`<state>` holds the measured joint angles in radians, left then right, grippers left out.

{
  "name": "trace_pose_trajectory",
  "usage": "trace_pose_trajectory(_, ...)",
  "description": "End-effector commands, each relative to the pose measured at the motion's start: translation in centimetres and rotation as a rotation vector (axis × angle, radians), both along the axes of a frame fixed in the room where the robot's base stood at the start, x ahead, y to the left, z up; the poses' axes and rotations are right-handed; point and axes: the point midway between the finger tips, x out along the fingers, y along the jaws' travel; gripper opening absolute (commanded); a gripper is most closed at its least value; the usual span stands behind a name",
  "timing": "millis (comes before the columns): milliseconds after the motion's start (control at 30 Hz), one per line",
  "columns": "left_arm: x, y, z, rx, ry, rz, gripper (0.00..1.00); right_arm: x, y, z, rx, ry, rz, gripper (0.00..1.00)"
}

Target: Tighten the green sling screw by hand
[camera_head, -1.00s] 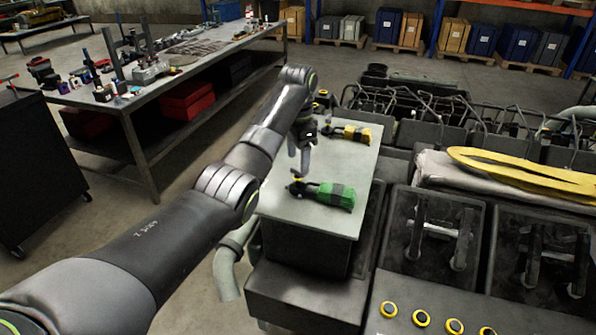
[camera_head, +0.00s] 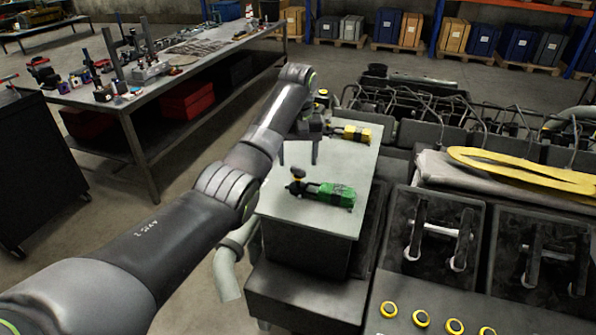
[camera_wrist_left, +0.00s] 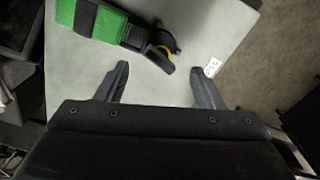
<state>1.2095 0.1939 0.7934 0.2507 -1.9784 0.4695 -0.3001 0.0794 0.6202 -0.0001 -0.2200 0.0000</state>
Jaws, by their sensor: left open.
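The green sling (camera_head: 330,194) lies on the grey tabletop in the head view, its dark shackle end (camera_head: 296,187) pointing left. A small dark knob, seemingly the screw, stands up at that end (camera_head: 298,173). In the left wrist view the green sling (camera_wrist_left: 98,20) is at the upper left, with the dark shackle and a yellow ring (camera_wrist_left: 163,50) beyond the fingertips. My left gripper (camera_head: 298,160) is open and empty, its fingers spread apart, just above and behind the knob. It also shows in the left wrist view (camera_wrist_left: 163,72). My right gripper is out of view.
A yellow sling (camera_head: 352,133) lies farther back on the same tabletop (camera_head: 290,222). Engine parts and dark trays (camera_head: 430,240) stand to the right. A long workbench (camera_head: 150,90) with tools is at the back left. The tabletop's front is clear.

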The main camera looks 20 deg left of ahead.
Motion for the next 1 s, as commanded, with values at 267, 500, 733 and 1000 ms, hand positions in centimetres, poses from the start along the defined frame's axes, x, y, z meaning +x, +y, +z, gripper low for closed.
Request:
trace_pose_trajectory(267, 0.0, 0.0, 0.0, 0.000, 0.000, 0.320, 0.62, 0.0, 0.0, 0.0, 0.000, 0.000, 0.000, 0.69)
trace_pose_trajectory(500, 0.0, 0.0, 0.0, 0.000, 0.000, 0.599, 0.62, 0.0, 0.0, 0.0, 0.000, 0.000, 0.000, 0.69)
trace_pose_trajectory(733, 0.0, 0.0, 0.0, 0.000, 0.000, 0.865, 0.62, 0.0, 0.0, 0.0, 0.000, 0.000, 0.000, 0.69)
trace_pose_trajectory(1000, 0.0, 0.0, -3.7, 0.001, 0.002, 0.904, 0.62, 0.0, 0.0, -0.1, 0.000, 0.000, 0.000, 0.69)
